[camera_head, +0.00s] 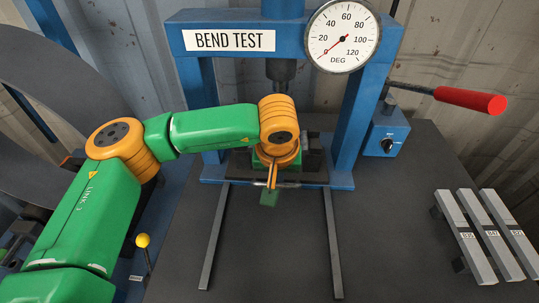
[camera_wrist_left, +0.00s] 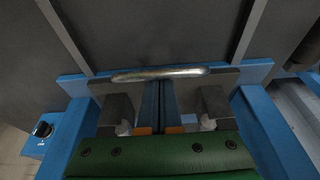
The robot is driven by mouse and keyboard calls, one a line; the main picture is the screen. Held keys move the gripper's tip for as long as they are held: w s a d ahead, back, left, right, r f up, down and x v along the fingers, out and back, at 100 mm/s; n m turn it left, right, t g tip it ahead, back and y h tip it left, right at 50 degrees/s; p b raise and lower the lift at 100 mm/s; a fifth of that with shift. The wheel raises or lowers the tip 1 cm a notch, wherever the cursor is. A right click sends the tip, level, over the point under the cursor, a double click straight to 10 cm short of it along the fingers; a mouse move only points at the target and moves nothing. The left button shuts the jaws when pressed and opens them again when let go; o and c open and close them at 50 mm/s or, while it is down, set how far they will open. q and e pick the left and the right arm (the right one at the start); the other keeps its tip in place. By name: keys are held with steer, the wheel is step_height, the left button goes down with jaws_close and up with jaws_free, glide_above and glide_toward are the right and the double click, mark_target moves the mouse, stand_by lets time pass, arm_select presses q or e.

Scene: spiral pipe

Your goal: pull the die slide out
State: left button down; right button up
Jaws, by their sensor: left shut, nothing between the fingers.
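The die slide (camera_head: 312,168) is a dark plate with dark blocks, low between the blue press posts. Its silver bar handle (camera_wrist_left: 185,72) runs across its front edge in the left wrist view. My left gripper (camera_head: 271,183) is over the front of the slide, at the handle. In the left wrist view its two fingers (camera_wrist_left: 160,90) are together, between the slide's two blocks, with their tips at the middle of the handle. Nothing shows between them. I cannot tell whether they touch the bar. My arm hides part of the slide in the head view. My right gripper is not in view.
Two grey rails (camera_head: 215,238) run forward from the blue bend-test press (camera_head: 190,90) over the dark table (camera_head: 385,230), with clear room between them. A red-handled lever (camera_head: 470,100) and a blue switch box (camera_head: 386,134) are at right. Labelled bars (camera_head: 487,235) lie front right.

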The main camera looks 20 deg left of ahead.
arm_select(q)
steer(key=shift+s+d+b, duration=0.3)
steer(key=shift+s+b, duration=0.15)
steer(key=shift+s, duration=1.1)
steer(key=shift+s+d+b, duration=0.35)
steer(key=shift+s+b, duration=0.1)
steer(key=shift+s, duration=1.05)
steer(key=shift+s+d+b, duration=0.3)
steer(key=shift+s+b, duration=0.15)
steer(key=shift+s, duration=1.1)
steer(key=shift+s+d+b, duration=0.2)
steer(key=shift+s+d, duration=0.05)
steer(key=shift+s, duration=0.85)
steer(key=shift+s+d+b, duration=0.2)
steer(key=shift+s+b, duration=0.05)
steer(key=shift+s, duration=0.85)
steer(key=shift+s+d+b, duration=0.2)
steer(key=shift+s+d, duration=0.05)
steer(key=shift+s, duration=0.85)
steer(key=shift+s+r, duration=0.1)
steer(key=shift+r, duration=0.15)
step_height(320, 180, up, 7)
steer(key=w+p, duration=0.1)
steer(key=p, duration=0.3)
steer(key=shift+a+f, duration=0.15)
steer(key=shift+f, duration=0.05)
steer(key=shift+w, duration=0.1)
